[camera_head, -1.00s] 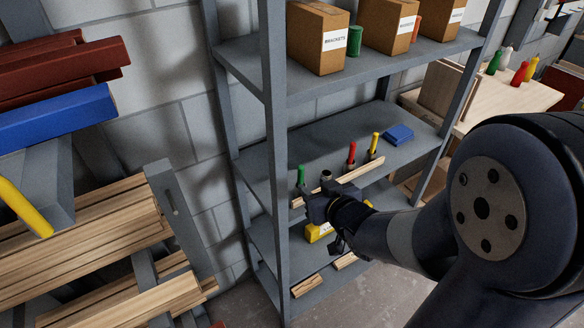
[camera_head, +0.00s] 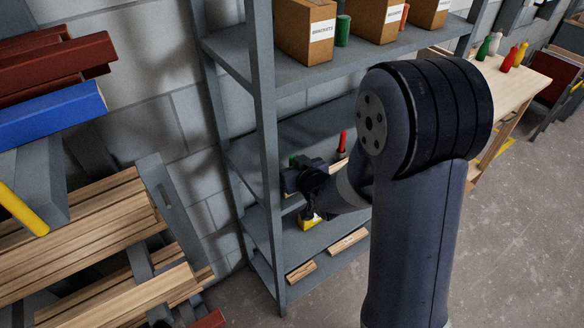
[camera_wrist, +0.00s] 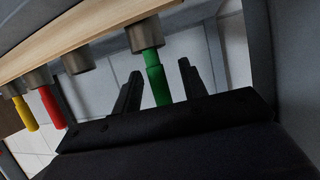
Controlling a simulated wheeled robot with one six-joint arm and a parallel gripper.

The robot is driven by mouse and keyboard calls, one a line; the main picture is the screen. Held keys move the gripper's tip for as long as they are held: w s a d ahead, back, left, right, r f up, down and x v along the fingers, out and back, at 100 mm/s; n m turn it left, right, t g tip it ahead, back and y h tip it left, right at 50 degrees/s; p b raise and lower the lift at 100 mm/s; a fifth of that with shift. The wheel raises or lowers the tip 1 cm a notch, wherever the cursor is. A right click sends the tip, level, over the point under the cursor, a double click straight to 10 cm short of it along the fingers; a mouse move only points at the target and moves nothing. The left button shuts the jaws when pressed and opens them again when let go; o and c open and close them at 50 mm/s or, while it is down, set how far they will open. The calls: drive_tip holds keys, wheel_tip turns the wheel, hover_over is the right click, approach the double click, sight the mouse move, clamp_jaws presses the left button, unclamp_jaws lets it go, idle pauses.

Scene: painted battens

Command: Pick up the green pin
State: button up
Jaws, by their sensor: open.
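The green pin (camera_wrist: 156,78) sits in a grey metal cup (camera_wrist: 145,36) on a wooden strip (camera_wrist: 95,25). The wrist view shows this row turned over, so the pin points down the picture. My gripper (camera_wrist: 159,80) is open, with one dark finger on each side of the pin; no contact shows. The pin's far end is partly hidden behind the gripper body. In the head view only the green pin's tip (camera_head: 293,160) shows above my gripper (camera_head: 294,180), at the left end of the middle shelf.
An empty cup (camera_wrist: 76,60), a red pin (camera_wrist: 52,108) and a yellow pin (camera_wrist: 26,114) share the strip. A shelf upright (camera_head: 262,160) stands close left of my gripper. The upper shelf (camera_head: 375,62) with cardboard boxes (camera_head: 305,28) is above.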

drive_tip(key=shift+w+a+f, duration=0.25)
drive_tip(key=shift+w, duration=0.25)
clamp_jaws()
